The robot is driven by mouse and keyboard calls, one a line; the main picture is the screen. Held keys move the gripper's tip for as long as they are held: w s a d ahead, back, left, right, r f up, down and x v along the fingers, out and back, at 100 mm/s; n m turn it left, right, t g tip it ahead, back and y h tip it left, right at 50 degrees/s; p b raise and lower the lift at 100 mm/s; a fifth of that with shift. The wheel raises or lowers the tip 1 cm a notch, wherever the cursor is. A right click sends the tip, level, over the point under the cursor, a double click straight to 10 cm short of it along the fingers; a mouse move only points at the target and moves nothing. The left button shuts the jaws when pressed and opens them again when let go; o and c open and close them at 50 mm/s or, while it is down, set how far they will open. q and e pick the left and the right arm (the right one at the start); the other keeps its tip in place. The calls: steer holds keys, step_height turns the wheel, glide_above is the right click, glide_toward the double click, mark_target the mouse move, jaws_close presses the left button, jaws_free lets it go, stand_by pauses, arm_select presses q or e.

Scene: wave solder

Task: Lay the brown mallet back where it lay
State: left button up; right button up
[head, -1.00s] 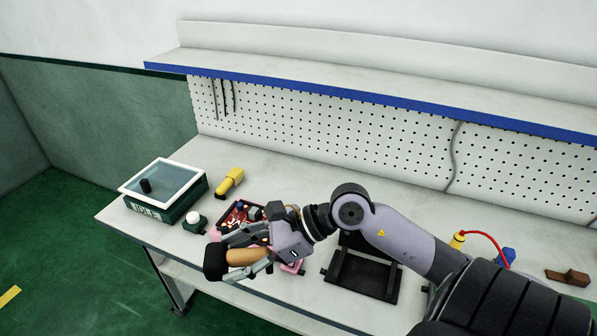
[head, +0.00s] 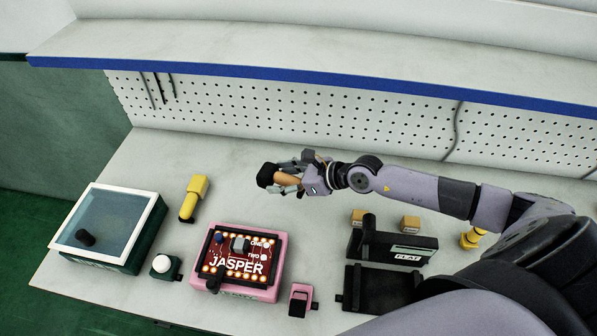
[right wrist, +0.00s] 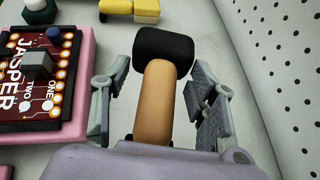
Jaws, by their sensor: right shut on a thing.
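The mallet (head: 266,175), with a black head and a tan-brown handle, is held by my right gripper (head: 288,181) over the back part of the bench, short of the pegboard. In the right wrist view the mallet handle (right wrist: 155,98) runs between the two fingers of my right gripper (right wrist: 158,92), with the head beyond the fingertips. I cannot tell how high the mallet is above the bench. My left gripper is out of view.
A yellow tool (head: 191,200) lies left of the held mallet. The pink-framed JASPER board (head: 274,282) stands in front, with a glass-topped box (head: 139,259) further left. Two small tan boxes (head: 410,223) and a black FLAT fixture (head: 390,247) are right. Bench around the mallet looks clear.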

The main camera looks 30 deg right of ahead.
steer(key=d+f+m, duration=0.1)
steer(key=d+f, duration=0.2)
steer(key=d, duration=0.1)
steer(key=h+b, duration=0.1)
steer(key=b, duration=0.3)
glide_above(298, 200)
steer(key=shift+t, duration=0.4)
step_height(298, 200, down, 6)
steer(key=shift+f, duration=0.1)
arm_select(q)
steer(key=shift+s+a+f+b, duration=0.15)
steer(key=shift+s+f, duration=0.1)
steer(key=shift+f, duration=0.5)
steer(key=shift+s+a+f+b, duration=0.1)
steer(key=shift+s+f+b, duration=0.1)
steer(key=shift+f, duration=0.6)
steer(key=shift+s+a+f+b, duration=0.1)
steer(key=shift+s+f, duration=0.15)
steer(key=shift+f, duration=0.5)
arm_select(e)
steer(key=shift+f, duration=0.65)
arm_select(q)
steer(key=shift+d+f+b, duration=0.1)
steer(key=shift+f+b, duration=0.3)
steer(key=shift+b, duration=0.05)
arm_select(e)
steer(key=shift+f, duration=0.45)
steer(key=o, duration=1.8)
